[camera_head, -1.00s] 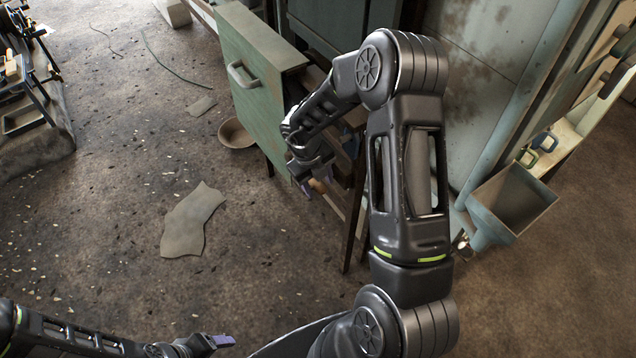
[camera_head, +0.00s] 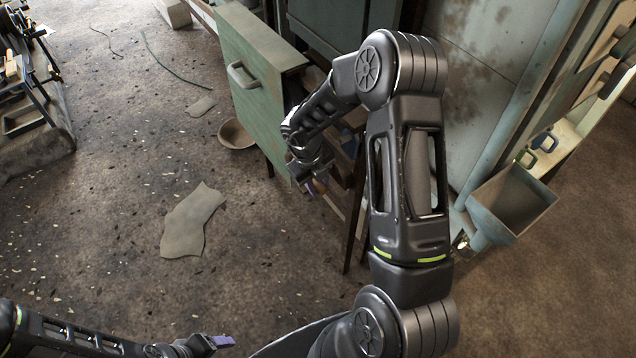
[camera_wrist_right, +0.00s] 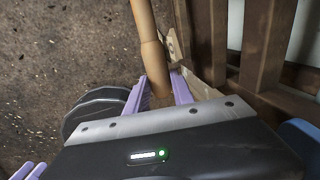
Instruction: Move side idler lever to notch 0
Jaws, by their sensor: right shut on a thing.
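My right gripper (camera_head: 314,188) is low beside the green cabinet, at the end of the arm that crosses the middle of the head view. In the right wrist view its purple fingers (camera_wrist_right: 160,92) are shut on the lower end of a tan wooden handle (camera_wrist_right: 149,52), which I take to be the side idler lever. The handle runs up out of the picture. The notches cannot be made out, and my arm hides much of this spot in the head view. My left gripper (camera_head: 222,341) is low at the bottom, far from the lever; its finger gap is unclear.
The green cabinet (camera_head: 250,95) and its wooden frame stand close to my right gripper. A brown bowl (camera_head: 237,134) and a flat sheet (camera_head: 192,220) lie on the floor. A bin (camera_head: 512,200) is at the right. The floor at left centre is mostly free.

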